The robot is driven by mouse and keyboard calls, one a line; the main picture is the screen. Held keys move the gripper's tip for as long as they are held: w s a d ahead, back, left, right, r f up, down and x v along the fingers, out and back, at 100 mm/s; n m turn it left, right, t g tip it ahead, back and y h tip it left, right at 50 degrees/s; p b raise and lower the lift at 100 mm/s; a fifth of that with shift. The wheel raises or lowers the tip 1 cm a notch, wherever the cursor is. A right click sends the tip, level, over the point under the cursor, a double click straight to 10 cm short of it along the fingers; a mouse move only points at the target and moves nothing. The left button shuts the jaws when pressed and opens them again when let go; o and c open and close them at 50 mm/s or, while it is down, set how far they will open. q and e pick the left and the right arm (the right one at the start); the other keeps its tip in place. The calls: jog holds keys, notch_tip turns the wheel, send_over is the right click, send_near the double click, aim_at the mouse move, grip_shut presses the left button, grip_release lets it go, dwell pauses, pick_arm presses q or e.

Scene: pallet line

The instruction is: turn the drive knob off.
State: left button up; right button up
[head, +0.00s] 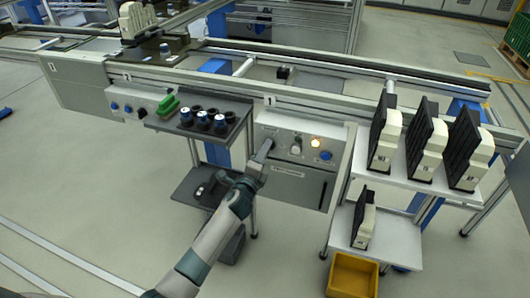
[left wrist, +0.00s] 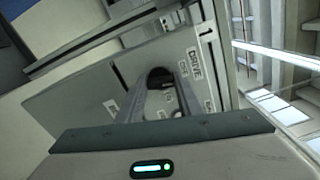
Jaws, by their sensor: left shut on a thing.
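The grey control panel (head: 290,165) is on the front of the line in the head view. My left gripper (head: 265,150) reaches its left part and hides what it holds there. In the left wrist view a dark round knob (left wrist: 160,76) sits on the panel, between the two fingers of my left gripper (left wrist: 160,92), which is shut on it. A DRIVE label (left wrist: 194,66) is printed beside it. The direction in which the knob points cannot be told. My right gripper is not in view.
The panel also bears a light-coloured switch (head: 295,146), a lit orange lamp (head: 315,142) and a blue button (head: 326,156). A dark shelf (head: 160,124) with several cups stands to the left. A white rack (head: 400,172) with black-and-cream parts and a yellow bin (head: 352,277) stand to the right.

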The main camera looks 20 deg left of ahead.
pick_arm(q)
jog(key=shift+n, duration=1.3)
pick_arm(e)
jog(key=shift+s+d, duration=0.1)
pick_arm(q)
jog(key=o, duration=1.1)
jog(key=shift+f, duration=0.1)
jog(key=shift+s, duration=0.15)
jog(key=s, duration=1.7)
jog(key=shift+s+a+b, duration=0.1)
jog(key=shift+a+b, duration=0.2)
jog(key=shift+a, duration=0.05)
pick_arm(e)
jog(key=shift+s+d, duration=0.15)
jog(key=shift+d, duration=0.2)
